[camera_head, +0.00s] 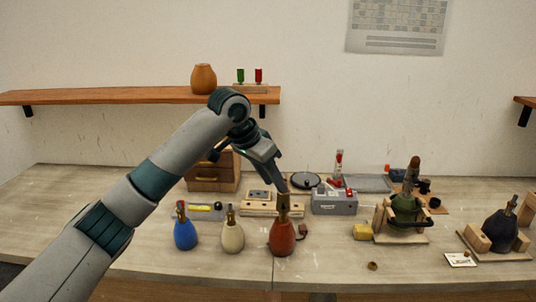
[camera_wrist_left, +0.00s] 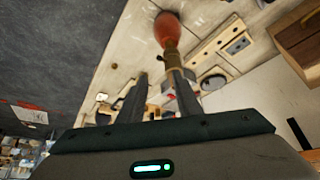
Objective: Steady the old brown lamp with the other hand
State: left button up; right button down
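The brown lamp (camera_head: 282,239), reddish-brown with a brass neck, stands upright on the table near the middle front. It also shows in the left wrist view (camera_wrist_left: 167,28), its neck pointing toward my fingers. My left gripper (camera_head: 281,186) is just above the lamp's neck in the head view. In the left wrist view its two fingers (camera_wrist_left: 159,88) are apart, with the neck's end close to the right finger. I cannot tell whether they touch. My right gripper is in neither view.
A blue lamp (camera_head: 185,235) and a cream lamp (camera_head: 232,237) stand to the left. A grey box (camera_head: 334,204) is behind. A green lamp (camera_head: 404,211) and a dark lamp (camera_head: 500,230) sit in wooden cradles to the right. A yellow block (camera_head: 362,232) lies between.

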pick_arm(q)
notch_tip(320, 180, up, 7)
jog(key=w+a, duration=0.1)
jog(key=shift+f, duration=0.15)
jog(key=shift+w+a, duration=0.1)
